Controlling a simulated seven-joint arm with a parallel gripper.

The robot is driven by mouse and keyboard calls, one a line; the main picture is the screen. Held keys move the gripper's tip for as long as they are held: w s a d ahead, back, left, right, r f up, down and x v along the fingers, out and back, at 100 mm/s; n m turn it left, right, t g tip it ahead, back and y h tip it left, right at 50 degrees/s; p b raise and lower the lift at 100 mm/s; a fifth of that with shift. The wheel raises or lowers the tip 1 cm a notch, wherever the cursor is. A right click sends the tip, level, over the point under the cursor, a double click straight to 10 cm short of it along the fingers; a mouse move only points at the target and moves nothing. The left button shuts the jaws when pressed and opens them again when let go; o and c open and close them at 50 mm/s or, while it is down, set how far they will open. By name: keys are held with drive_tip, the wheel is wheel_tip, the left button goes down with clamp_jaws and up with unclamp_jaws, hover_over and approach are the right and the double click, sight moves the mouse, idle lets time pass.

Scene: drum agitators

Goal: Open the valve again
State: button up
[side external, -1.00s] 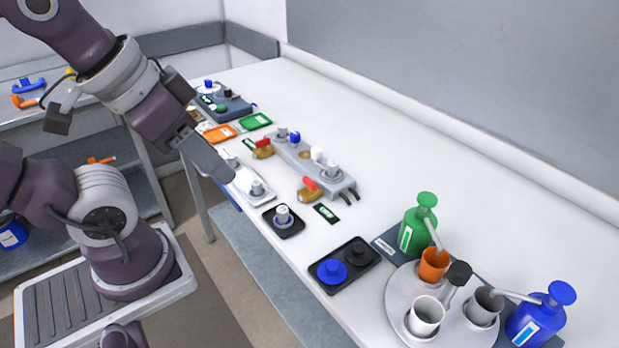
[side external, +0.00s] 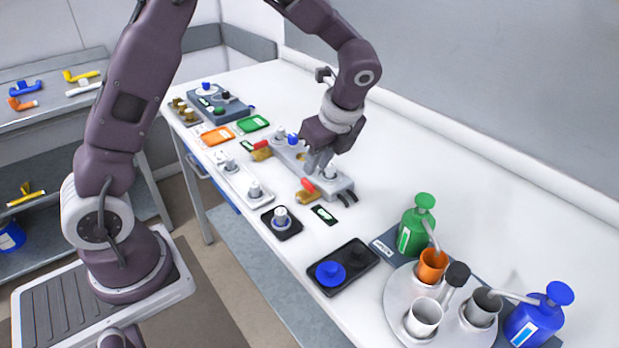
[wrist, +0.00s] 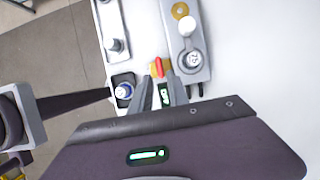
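The near valve has a brass body (side external: 306,197) and a red handle (side external: 308,186), and sits at the near end of the grey manifold block (side external: 343,187). A second brass valve (side external: 262,154) with a red handle sits at the block's far end. My gripper (side external: 316,168) is low over the block, close to the near red handle. In the wrist view, my gripper (wrist: 161,80) has its fingers apart, with the red handle (wrist: 159,67) just beyond and between the tips. Contact with the handle cannot be told. The fingers partly hide the brass body.
A label plate (side external: 324,215) lies beside the near valve. A black holder with a grey-and-white knob (side external: 281,217) and a white tray (side external: 235,178) are to the left. A black tray (side external: 358,256), green bottle (side external: 416,230) and cups stand nearer. The table right of the block is clear.

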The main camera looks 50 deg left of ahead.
sight(308, 182)
drive_tip(key=x, duration=0.6)
drive_tip(key=shift+a+f, duration=0.15)
drive_tip(key=shift+f, duration=0.2)
drive_tip(key=shift+c, duration=0.2)
clamp_jaws()
